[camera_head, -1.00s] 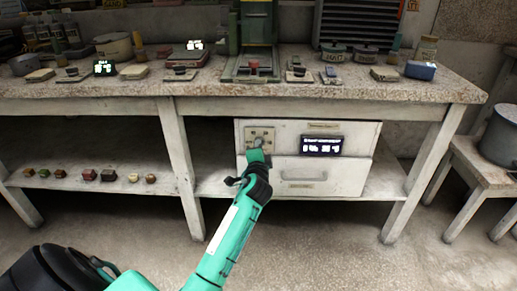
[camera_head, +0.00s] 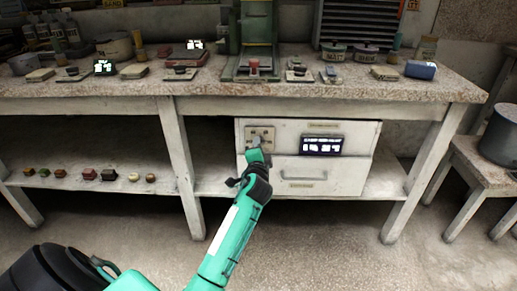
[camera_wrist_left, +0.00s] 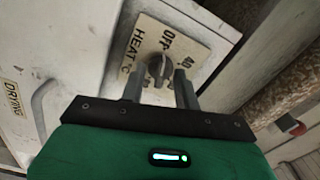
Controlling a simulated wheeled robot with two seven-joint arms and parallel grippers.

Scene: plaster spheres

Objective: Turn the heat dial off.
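The heat dial (camera_wrist_left: 160,67) is a dark grey knob on a cream plate (camera_wrist_left: 151,40) marked HEAT, OFF and 40. The plate also shows on the white drawer cabinet (camera_head: 370,140) under the bench. My left gripper (camera_wrist_left: 158,80) is at the dial, with one finger on each side of the knob. The fingers look parted, with a small gap beside the knob. In the head view my left gripper (camera_head: 257,151) covers part of the plate. The knob's exact pointing is hard to read. My right gripper is not in view.
A lit display (camera_head: 321,145) sits right of the plate. A drawer handle (camera_head: 303,176) is below it. The bench top (camera_head: 345,92) overhangs the cabinet, with a bench leg (camera_head: 180,165) to the left. The floor in front is clear.

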